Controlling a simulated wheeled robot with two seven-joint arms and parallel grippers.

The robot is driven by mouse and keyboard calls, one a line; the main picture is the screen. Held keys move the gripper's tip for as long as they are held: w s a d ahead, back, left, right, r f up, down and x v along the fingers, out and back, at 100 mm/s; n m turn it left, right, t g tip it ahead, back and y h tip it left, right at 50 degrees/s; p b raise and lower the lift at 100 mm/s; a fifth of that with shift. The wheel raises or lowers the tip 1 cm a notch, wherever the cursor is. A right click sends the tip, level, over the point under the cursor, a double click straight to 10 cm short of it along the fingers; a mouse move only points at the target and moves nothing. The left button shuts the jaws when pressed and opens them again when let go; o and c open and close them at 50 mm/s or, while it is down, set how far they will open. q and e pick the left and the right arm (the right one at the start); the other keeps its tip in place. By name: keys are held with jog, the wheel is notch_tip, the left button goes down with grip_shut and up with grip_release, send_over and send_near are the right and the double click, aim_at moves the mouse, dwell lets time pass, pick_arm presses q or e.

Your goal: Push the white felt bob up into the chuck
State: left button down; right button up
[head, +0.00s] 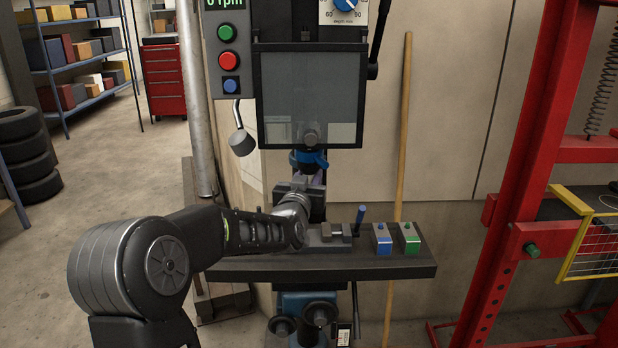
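The drill press chuck (311,134) shows dimly behind the clear guard, with a blue collar (310,159) just below the guard's lower edge. My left arm comes in from the lower left over the press table. My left gripper (306,180) points upward right below the blue collar. Its fingertips are small and dark, partly overlapped by the wrist, so I cannot tell their opening. I cannot make out the white felt bob; it may be hidden at the fingers. My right gripper is not in view.
The press table (300,266) carries a vise (336,233) with a blue handle, a blue block (382,239) and a green block (406,238). The guard (310,95) hangs close above my gripper. A grey lamp (241,142) is at left, a red frame (510,200) at right.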

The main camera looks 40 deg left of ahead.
pick_arm(q)
jog(key=c, duration=1)
grip_release()
jog(key=shift+r, duration=0.6)
jog(key=shift+w, duration=0.1)
jog(key=shift+d, duration=0.15)
jog(key=shift+f, duration=0.3)
jog(key=shift+s+f, duration=0.1)
jog(key=shift+s, duration=0.25)
jog(key=b+v, duration=0.1)
jog(key=v, duration=0.6)
jog(key=shift+d, duration=0.15)
jog(key=shift+s, duration=0.1)
